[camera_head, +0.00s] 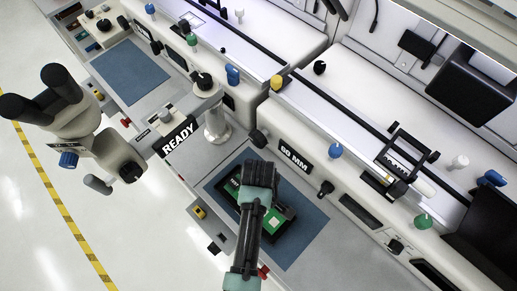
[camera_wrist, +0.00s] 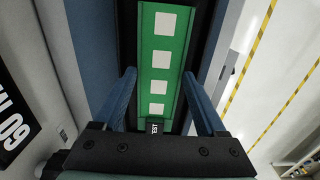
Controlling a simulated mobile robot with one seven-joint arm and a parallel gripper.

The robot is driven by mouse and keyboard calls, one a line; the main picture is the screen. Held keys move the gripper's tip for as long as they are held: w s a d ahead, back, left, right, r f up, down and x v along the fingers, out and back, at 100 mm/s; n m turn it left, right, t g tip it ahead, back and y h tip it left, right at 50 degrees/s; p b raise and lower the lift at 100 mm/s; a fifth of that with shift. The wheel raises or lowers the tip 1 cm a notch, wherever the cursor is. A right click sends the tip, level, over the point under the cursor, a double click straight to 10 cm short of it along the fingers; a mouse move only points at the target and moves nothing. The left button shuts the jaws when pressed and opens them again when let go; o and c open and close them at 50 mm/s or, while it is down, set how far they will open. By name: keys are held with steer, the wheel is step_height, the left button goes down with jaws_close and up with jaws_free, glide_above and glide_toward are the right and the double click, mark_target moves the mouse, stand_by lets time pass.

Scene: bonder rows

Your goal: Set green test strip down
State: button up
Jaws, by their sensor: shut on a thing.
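The green test strip (camera_wrist: 160,62) has a row of white squares and a black tab lettered TEST. In the wrist view it runs away from me between the two blue fingers of my gripper (camera_wrist: 162,100). My gripper is shut on it; the exact contact is hard to make out. In the head view my gripper (camera_head: 258,175) is over the blue mat (camera_head: 308,222), and green parts (camera_head: 277,218) show beside and below it. A dark surface lies along both sides of the strip in the wrist view. I cannot tell whether the strip touches it.
A sign reading 60 MM (camera_head: 293,158) and several knobs line the bench behind the mat. A READY sign (camera_head: 179,138) and a microscope head (camera_head: 75,105) stand to the left. Another blue mat (camera_head: 130,72) lies clear farther back. The mat's right part is bare.

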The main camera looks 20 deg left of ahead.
steer(key=shift+f, duration=0.45)
steer(key=shift+f, duration=0.1)
steer(key=o, duration=1.2)
